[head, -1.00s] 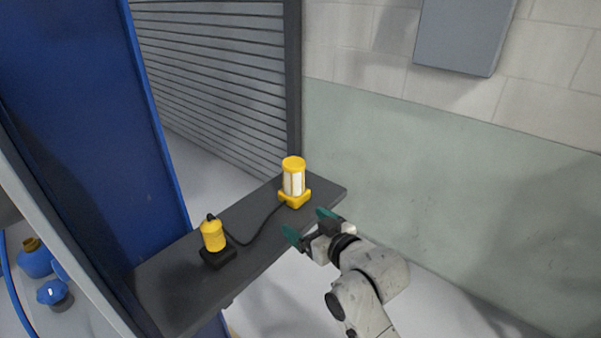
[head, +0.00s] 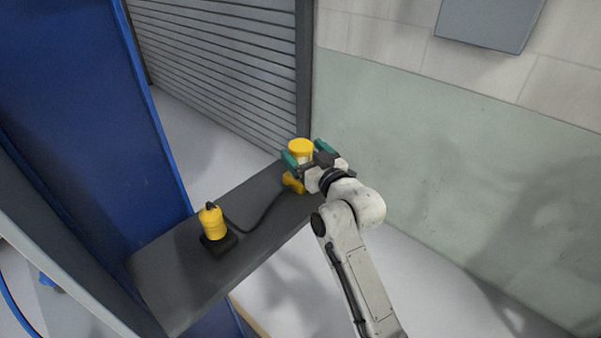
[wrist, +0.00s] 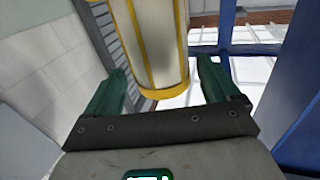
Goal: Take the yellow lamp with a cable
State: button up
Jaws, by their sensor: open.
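The yellow lamp (head: 300,146) with pale panels stands upright near the far end of the dark shelf (head: 180,287). A dark cable (head: 262,217) runs from near its yellow base to a smaller yellow piece (head: 211,222) on a black block. My gripper (head: 306,154) is open at the lamp, its green fingers at about the height of the lamp's upper part and hiding part of its body. In the wrist view the lamp (wrist: 155,45) shows between the two fingers (wrist: 162,75), with a visible gap on each side. Contact is not visible.
A blue upright panel (head: 90,120) borders the shelf on the left. A slatted shutter (head: 230,70) and a pale green wall (head: 430,150) stand behind. A grey box (head: 488,22) hangs on the wall. Open floor lies right of the shelf.

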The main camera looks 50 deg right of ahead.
jog(key=shift+p+x, duration=0.3)
jog(key=shift+x, duration=1.55)
jog(key=shift+a+f, duration=0.1)
jog(key=shift+f, duration=0.05)
jog(key=shift+c, duration=0.3)
grip_shut()
